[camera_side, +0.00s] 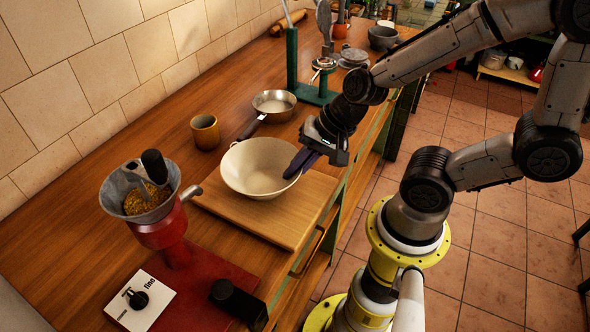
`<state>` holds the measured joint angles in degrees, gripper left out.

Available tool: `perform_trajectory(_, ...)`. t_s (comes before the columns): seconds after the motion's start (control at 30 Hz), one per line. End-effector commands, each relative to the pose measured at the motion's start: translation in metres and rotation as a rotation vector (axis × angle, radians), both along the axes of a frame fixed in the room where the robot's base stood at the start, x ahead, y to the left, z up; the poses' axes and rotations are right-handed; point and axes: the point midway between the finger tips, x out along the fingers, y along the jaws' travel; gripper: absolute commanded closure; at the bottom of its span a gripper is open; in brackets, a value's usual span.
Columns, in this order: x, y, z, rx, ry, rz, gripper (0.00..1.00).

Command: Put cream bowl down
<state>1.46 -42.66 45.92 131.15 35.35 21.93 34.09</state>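The cream bowl (252,168) is upright over the wooden board (303,206). Whether its base touches the board or hangs slightly above it is hard to tell from this angle. My gripper (297,167) is at the bowl's right rim, with its dark fingers close together and pointing down and left. They appear shut on the rim, with a finger reaching inside the bowl. The finger on the outer side is mostly hidden.
A steel pan (274,104) and a brown mug (205,132) stand behind the bowl. A red grinder (163,232) with a grain-filled hopper stands at the left front. A green stand (292,62) is further back. The counter's edge runs close along the board's right side.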

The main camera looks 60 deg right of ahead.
Motion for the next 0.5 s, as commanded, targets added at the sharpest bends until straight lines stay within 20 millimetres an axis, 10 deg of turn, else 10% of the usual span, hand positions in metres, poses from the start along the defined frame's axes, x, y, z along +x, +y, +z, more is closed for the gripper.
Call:
perform_trajectory(0.43,0.0013,-0.0003,-0.0046,-0.001,-0.005,-0.001,1.0)
perform_trajectory(0.5,0.0003,-0.0002,-0.0059,0.0,-0.001,0.0,0.86)
